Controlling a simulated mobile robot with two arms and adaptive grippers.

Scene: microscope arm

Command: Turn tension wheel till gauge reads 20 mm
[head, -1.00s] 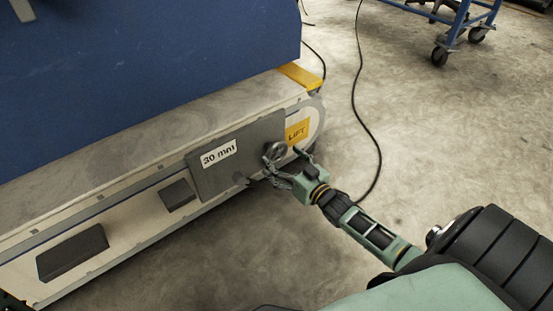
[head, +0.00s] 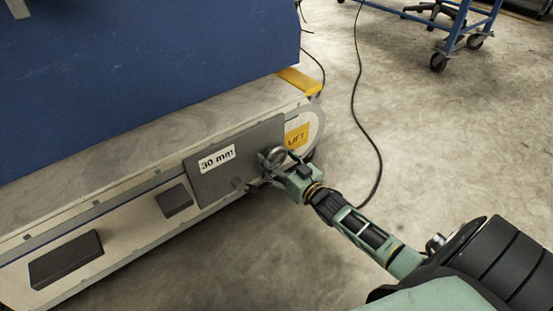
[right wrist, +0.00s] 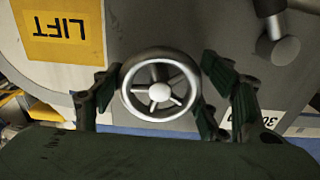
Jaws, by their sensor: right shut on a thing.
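The tension wheel (head: 276,154) is a small spoked metal handwheel on a grey plate (head: 236,180) at the end of the long machine. The label (head: 216,158) on that plate reads 30 mm. My right gripper (head: 279,165) is at the wheel. In the right wrist view the wheel (right wrist: 160,94) faces the camera between the two fingers of the gripper (right wrist: 160,80), one at each side of the rim, shut on it. The 30 mm label is partly hidden behind a finger there. My left gripper is not in view.
A yellow LIFT label (head: 297,136) is right of the plate. A small lever (head: 239,184) sticks out low on the plate, left of the wheel. A blue panel (head: 150,70) rises above the machine. A black cable (head: 358,110) lies on the open floor; a blue cart (head: 455,40) stands behind.

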